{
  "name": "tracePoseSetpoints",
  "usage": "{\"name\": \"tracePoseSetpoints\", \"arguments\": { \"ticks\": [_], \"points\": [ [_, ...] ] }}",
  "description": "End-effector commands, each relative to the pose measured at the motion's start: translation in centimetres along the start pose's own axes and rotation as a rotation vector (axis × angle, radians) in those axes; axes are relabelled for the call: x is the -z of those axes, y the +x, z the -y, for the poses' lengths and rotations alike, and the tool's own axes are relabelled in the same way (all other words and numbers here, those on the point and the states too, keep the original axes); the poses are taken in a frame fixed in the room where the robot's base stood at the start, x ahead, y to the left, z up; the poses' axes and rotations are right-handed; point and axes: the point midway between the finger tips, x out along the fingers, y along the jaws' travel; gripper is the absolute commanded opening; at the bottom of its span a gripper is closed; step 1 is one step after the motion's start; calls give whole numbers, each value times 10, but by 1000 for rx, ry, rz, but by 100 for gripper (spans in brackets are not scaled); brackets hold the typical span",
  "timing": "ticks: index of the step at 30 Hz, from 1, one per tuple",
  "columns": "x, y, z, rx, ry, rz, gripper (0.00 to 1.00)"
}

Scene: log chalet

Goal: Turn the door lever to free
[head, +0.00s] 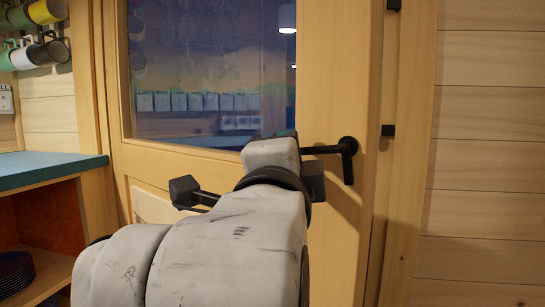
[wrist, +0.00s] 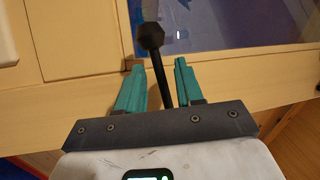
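The black door lever (head: 322,150) sticks out level to the left from its round mount on the wooden door (head: 335,220) in the head view. Its left part is hidden behind my wrist. In the wrist view, a black bar with a knobbed end (wrist: 150,37), which looks like the lever, runs between the two teal fingers of my gripper (wrist: 157,63). The fingers are open, with a gap visible on both sides of the bar. Whether either touches it is unclear. The lever's mount is out of sight in the wrist view. The fingers are hidden in the head view.
A plank wall (head: 490,160) stands further right. A teal counter (head: 45,168) with a shelf of dark plates (head: 15,270) is at left.

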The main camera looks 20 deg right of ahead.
Motion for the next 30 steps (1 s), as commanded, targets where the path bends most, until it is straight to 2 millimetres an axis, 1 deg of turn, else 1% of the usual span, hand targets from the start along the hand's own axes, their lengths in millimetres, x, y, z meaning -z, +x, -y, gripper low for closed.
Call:
{"name": "tracePoseSetpoints", "arguments": {
  "ticks": [2,5,15,18,21,24,30],
  "points": [
    [0,-3,1,1,-1,1,36],
    [-1,-13,1,2,-1,2,36],
    [-1,-76,1,2,-2,4,36],
    [-2,-91,0,1,-1,4,36],
    [-1,-101,0,0,-1,3,36],
    [-1,-106,0,-1,-1,1,36],
    [-1,-108,-1,-1,0,1,36]
  ]
}}
